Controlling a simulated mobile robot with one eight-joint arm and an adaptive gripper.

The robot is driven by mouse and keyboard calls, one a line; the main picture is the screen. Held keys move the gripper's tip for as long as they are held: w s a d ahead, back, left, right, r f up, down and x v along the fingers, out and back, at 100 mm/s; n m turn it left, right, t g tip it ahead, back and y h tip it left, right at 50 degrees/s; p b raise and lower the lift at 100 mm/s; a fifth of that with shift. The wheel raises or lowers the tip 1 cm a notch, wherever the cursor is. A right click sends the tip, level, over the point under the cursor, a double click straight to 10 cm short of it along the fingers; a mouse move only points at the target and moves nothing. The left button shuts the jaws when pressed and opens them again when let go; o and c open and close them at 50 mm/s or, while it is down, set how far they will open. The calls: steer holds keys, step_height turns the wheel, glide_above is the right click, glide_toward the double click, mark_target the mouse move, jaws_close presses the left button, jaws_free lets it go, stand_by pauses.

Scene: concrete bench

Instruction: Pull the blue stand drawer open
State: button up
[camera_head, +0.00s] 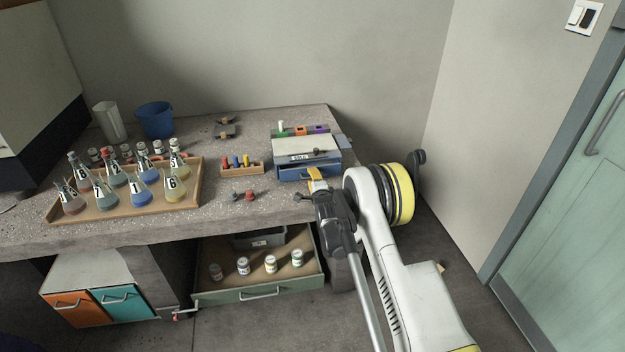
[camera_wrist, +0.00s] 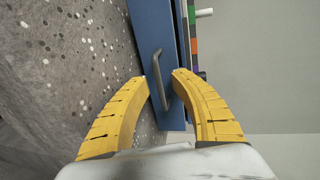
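The blue stand (camera_head: 332,172) sits at the right end of the concrete bench, with a pale top and a blue drawer front. In the wrist view the drawer front (camera_wrist: 151,30) carries a grey bar handle (camera_wrist: 158,66). My gripper (camera_head: 314,174) is at the front of the stand, its yellow fingers pointing at the drawer. In the wrist view my gripper (camera_wrist: 164,77) is open, with the handle between its fingertips and visible space beside it. I cannot tell whether either finger touches the handle. In the head view my gripper hides part of the drawer front.
A wooden tray (camera_head: 55,215) of numbered flasks stands on the left of the bench (camera_head: 225,212). A small rack (camera_head: 258,170) with coloured pieces is left of the stand. Small dark and red items (camera_head: 249,196) lie near the front edge. An open green drawer (camera_head: 225,298) is below.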

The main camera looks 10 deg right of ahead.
jaws_close()
jaws_free()
steer(key=v, duration=0.7)
steer(key=shift+s, duration=0.3)
